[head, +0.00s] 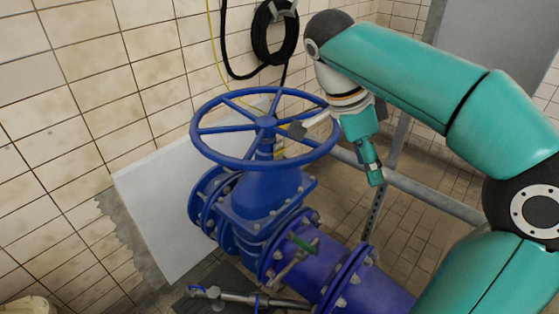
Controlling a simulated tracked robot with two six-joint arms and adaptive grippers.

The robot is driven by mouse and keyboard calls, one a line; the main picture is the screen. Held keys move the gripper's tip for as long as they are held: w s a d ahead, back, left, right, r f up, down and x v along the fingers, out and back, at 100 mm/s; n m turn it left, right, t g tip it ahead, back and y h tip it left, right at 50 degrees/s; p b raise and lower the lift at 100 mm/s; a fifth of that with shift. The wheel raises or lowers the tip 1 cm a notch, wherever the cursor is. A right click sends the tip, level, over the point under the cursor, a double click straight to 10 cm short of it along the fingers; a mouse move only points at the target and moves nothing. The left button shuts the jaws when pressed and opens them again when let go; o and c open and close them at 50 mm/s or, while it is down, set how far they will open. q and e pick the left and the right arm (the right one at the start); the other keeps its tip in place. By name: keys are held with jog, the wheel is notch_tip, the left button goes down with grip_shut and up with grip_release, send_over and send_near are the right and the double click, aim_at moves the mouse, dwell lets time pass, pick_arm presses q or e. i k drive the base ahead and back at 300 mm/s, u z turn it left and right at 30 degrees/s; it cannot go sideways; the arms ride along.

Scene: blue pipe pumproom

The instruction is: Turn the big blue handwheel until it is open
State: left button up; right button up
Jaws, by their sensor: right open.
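The big blue handwheel (208,154) lies roughly level on top of a blue valve body (262,195) in the middle of the head view. It has several spokes meeting at a central hub. My right gripper (336,154) is open at the right side of the wheel. One finger appears inside the rim near a spoke, the other outside to the right. I cannot tell whether either finger touches the wheel. My left gripper is not in view.
A blue flanged pipe (365,292) runs from the valve to the lower right, with a small green-handled valve (301,243) beside it. A black hose coil (275,35) hangs on the tiled wall. A grey rail (430,196) passes behind my right arm. A white panel (165,215) leans behind the valve.

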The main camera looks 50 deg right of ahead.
aim_at(266, 127)
jog(key=z, duration=0.05)
jog(key=i, duration=1)
jog(key=u, duration=0.05)
